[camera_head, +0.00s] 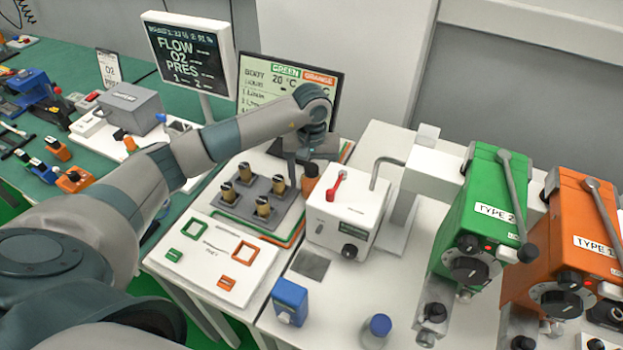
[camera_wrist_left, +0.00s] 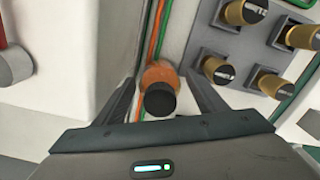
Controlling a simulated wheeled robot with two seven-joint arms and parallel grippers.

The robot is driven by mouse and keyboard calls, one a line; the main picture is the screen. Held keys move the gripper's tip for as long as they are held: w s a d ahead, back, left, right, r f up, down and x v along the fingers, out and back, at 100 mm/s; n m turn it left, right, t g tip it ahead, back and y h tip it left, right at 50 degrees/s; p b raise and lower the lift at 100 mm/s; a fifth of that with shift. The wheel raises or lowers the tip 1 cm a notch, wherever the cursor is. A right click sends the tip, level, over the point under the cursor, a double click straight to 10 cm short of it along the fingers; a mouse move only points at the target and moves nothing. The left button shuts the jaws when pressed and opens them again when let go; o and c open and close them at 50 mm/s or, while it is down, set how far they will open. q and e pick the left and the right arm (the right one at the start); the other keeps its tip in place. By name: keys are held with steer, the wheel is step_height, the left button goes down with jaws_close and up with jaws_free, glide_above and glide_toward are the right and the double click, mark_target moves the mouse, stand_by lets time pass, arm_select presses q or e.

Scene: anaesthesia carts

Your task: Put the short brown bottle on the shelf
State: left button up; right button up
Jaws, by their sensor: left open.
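The short brown bottle (camera_wrist_left: 160,76), orange-brown with a black cap, stands beside the green and orange lines in the left wrist view. In the head view the bottle (camera_head: 309,183) shows partly below my left gripper (camera_head: 304,160), between the grey socket block and the white box. My left gripper (camera_wrist_left: 164,88) is open, with its two fingers on either side of the bottle and visible gaps between. I cannot make out which surface is the shelf. My right gripper is not in view.
A grey block (camera_head: 265,228) with several brass-coloured, black-topped cylinders is close on the left. A white box (camera_head: 345,212) with a red lever is close on the right. A monitor (camera_head: 262,88) stands behind my arm. A blue box (camera_head: 290,300) stands in front.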

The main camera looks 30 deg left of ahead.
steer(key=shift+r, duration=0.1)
arm_select(q)
steer(key=shift+r, duration=0.35)
step_height(320, 180, up, 10)
steer(key=b, duration=0.4)
steer(key=shift+r, duration=0.75)
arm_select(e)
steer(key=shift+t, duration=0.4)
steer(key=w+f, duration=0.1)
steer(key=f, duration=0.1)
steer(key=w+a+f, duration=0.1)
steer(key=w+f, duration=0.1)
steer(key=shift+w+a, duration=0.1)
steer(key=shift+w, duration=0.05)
